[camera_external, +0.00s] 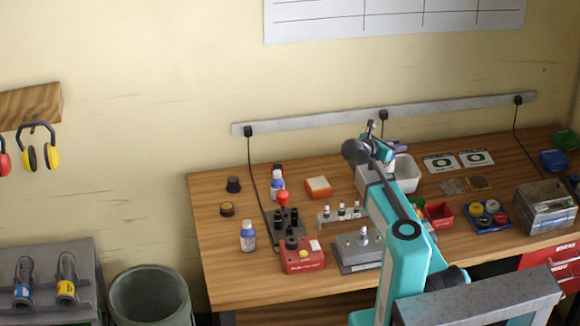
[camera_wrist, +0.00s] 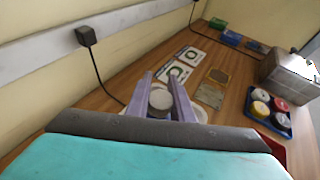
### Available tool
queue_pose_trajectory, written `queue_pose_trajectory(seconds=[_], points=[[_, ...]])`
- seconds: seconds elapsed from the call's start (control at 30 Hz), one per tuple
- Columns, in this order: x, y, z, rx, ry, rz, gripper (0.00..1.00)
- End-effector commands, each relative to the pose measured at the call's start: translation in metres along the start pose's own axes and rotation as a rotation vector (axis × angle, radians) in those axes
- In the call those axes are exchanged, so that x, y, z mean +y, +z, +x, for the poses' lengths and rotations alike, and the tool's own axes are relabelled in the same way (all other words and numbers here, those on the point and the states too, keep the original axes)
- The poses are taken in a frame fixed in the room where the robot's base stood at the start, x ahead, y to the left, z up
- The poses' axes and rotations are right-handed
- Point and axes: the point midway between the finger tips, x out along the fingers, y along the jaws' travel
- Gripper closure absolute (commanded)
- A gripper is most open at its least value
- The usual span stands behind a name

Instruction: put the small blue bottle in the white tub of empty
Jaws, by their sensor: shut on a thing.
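The white tub (camera_external: 408,172) stands at the back of the bench, partly behind my arm. My gripper (camera_external: 396,146) is above the tub's back side; its pale purple fingers also show in the wrist view (camera_wrist: 161,77). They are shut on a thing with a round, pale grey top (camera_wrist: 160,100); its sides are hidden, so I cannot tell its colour. A little of a white rim shows beside the fingers there.
A red bin (camera_external: 438,215), a blue tray of round caps (camera_external: 488,216) and a metal box (camera_external: 545,207) are right. A cable hangs behind.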

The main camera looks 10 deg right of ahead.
Motion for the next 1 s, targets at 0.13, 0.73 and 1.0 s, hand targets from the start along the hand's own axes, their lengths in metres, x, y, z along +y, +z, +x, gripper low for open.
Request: queue_pose_trajectory(seconds=[0.13, 0.73, 1.0], points=[[0.000, -0.015, 0.006, -0.001, 0.000, -0.002, 1.00], [0.000, -0.026, 0.011, -0.001, 0.000, 0.000, 1.00], [0.000, -0.046, 0.019, 0.000, -0.001, -0.002, 1.00]])
